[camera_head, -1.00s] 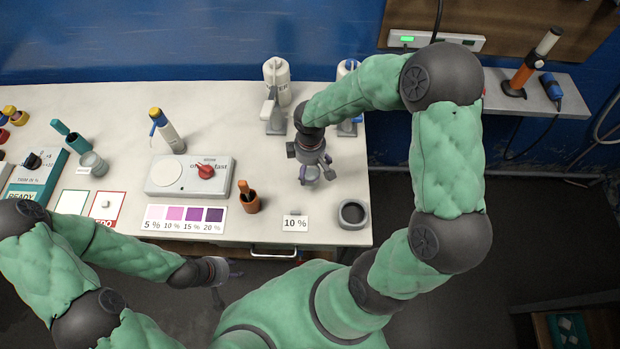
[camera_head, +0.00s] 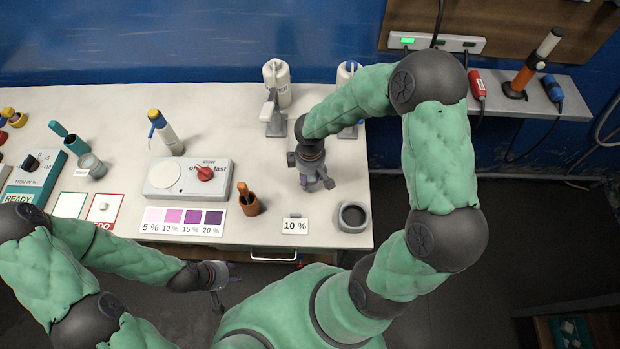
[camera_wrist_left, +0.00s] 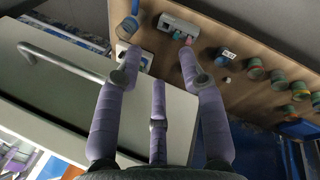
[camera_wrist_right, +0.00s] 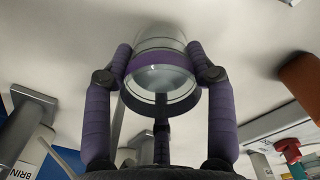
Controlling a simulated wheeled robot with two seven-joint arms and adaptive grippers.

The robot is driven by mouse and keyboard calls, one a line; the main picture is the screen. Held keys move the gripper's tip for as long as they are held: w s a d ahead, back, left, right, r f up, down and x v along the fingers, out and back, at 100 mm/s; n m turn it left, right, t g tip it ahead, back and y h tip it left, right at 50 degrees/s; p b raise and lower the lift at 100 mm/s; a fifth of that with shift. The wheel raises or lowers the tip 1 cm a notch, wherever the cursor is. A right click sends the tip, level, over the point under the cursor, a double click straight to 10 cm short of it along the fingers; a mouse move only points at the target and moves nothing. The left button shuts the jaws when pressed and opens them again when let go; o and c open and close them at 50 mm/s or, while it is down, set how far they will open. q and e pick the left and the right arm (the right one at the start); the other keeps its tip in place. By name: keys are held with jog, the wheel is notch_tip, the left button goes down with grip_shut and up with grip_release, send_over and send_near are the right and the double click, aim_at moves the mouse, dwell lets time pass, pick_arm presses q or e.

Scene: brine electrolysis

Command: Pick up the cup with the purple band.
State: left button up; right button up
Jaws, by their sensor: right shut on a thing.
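The cup with the purple band (camera_wrist_right: 160,62) is clear, with a purple ring around it, and sits between the fingers of my right gripper (camera_wrist_right: 160,80) in the right wrist view. The fingers press on its sides, so the gripper is shut on it. In the head view my right gripper (camera_head: 317,183) is low over the right part of the bench, and the cup is mostly hidden by it. I cannot tell whether the cup touches the bench. My left gripper (camera_head: 224,288) is in front of the bench edge, open and empty, its fingers spread in the left wrist view (camera_wrist_left: 160,75).
A grey round holder (camera_head: 352,216) and a "10 %" card (camera_head: 295,226) are near the front edge. An orange-brown pot (camera_head: 248,204), a stirrer plate with a red knob (camera_head: 187,179) and a color chart (camera_head: 184,219) lie left. White bottles (camera_head: 277,82) stand behind.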

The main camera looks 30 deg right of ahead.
jog(key=shift+r, duration=0.5)
notch_tip(320, 180, up, 3)
jog(key=shift+s+a+f+p, duration=0.1)
jog(key=shift+s+a+p, duration=0.05)
jog(key=shift+p, duration=0.35)
jog(key=s+a+r+p, duration=0.2)
jog(key=s+a+r, duration=0.7)
jog(key=s, duration=0.1)
jog(key=shift+a, duration=0.15)
